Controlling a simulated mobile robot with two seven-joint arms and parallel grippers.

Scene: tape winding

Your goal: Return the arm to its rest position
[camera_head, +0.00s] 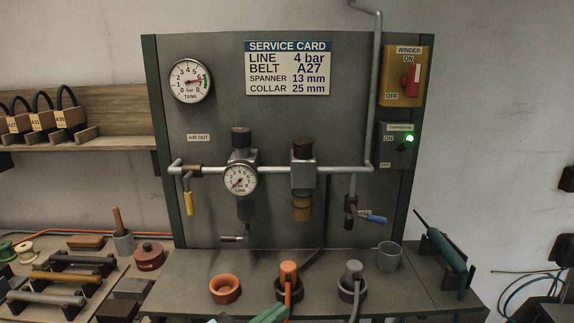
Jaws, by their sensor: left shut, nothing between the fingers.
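My left gripper (270,313) shows only as a small green part at the bottom edge, in front of the bench. It is shut with nothing in it, and the rest of it is cut off by the frame. It lies just in front of an orange plug (288,272) in a dark ring on the bench, overlapping its cable in the picture. I cannot tell whether they touch. My right gripper is not in view.
A grey panel (215,115) carries gauges, pipes and valves. On the bench stand an orange ring (225,288), a grey plug (352,274), a grey cup (389,256) and a teal tool (447,250). Handled tools (66,278) crowd the left table.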

